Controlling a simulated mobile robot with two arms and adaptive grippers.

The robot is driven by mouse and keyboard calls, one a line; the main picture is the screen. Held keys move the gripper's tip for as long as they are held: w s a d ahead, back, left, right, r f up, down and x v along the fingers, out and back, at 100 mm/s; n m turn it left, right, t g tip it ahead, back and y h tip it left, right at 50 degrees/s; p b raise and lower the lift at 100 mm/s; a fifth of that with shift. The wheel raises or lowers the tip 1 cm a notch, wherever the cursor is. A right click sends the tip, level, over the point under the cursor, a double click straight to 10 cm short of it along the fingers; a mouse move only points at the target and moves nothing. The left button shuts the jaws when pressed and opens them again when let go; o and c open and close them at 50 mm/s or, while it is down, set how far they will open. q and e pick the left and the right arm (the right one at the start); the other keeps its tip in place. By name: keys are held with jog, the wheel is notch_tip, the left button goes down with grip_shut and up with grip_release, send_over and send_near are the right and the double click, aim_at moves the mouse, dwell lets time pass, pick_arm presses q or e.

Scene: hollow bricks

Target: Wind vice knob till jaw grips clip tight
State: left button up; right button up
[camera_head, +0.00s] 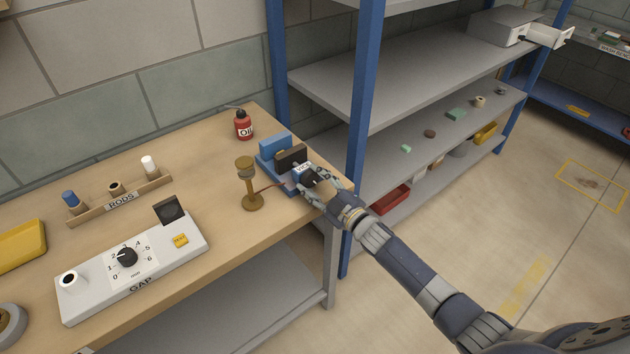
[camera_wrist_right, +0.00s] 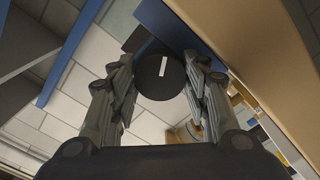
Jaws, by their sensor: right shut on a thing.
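The blue vice (camera_head: 274,147) sits at the right end of the wooden bench, with a dark jaw block and a white label. Its black knob (camera_head: 309,178) faces the right side. In the right wrist view the knob (camera_wrist_right: 160,77) is a round black disc with a white mark, between the two fingers. My right gripper (camera_head: 314,187) is shut on the knob. A clip between the jaws cannot be made out. A brass stand (camera_head: 248,185) with a thin rod towards the vice stands just left of it. My left gripper is not in view.
A red oil can (camera_head: 243,125) stands behind the vice. A white gap gauge box (camera_head: 100,286) and a rods rack (camera_head: 122,200) lie to the left. Blue-framed shelves (camera_head: 366,120) rise close behind my right arm. The bench middle is clear.

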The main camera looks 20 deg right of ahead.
jog(key=m, duration=0.4)
jog(key=shift+f+m, duration=0.1)
jog(key=shift+m, duration=0.3)
jog(key=m, duration=0.3)
jog(key=shift+m, duration=0.3)
jog(key=m, duration=0.3)
jog(key=shift+m, duration=0.3)
jog(key=m+b, duration=0.1)
jog(key=m, duration=0.2)
jog(key=shift+f+m, duration=0.1)
jog(key=shift+m, duration=0.2)
jog(key=m+b, duration=0.2)
jog(key=m, duration=0.2)
jog(key=shift+m, duration=0.3)
jog(key=m+b, duration=0.2)
jog(key=m, duration=0.2)
jog(key=shift+m+b, duration=0.3)
jog(key=m+b, duration=0.2)
jog(key=m, duration=0.2)
jog(key=shift+a, duration=0.1)
jog(key=shift+m+b, duration=0.85)
jog(key=shift+m, duration=1.25)
